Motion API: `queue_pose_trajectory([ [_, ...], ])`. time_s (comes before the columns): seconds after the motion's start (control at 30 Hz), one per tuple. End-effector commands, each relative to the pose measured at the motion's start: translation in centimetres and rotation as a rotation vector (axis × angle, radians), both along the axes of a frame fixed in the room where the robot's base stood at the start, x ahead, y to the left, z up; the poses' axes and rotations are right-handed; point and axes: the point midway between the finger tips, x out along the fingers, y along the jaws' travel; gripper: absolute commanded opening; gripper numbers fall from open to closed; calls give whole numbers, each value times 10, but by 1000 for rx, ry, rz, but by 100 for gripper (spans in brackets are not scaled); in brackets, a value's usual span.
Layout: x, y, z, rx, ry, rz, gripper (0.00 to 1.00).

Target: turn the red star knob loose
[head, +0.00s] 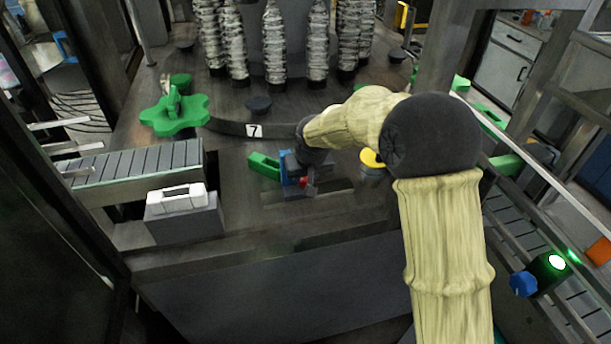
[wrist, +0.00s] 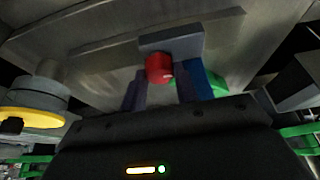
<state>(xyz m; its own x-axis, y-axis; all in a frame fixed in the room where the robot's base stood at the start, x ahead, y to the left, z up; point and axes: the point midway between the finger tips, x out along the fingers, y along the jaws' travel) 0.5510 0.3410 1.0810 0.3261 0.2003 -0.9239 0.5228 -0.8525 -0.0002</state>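The red star knob (head: 309,182) shows as a small red spot on a block on the machine deck, partly hidden by my gripper in the head view. In the wrist view the red knob (wrist: 158,68) sits in front of a grey block (wrist: 172,42). My gripper (head: 303,170) is right at the knob. In the wrist view its two dark fingers (wrist: 160,82) stand apart, one on each side of the knob. I cannot tell whether they press on it. The knob's points are not clear.
A blue part (head: 286,166) and a green block (head: 264,166) are close beside the gripper. A yellow disc (head: 372,159) lies to the right. A large green star wheel (head: 174,114) and a white item on a grey block (head: 184,222) stand left.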

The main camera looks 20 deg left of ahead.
Motion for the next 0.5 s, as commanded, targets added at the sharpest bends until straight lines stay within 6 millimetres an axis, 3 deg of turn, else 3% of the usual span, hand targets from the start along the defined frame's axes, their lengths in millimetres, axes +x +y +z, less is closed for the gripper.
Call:
queue_pose_trajectory([
  [0.5, 1, -2, 2, 0, 1, 79, 7],
])
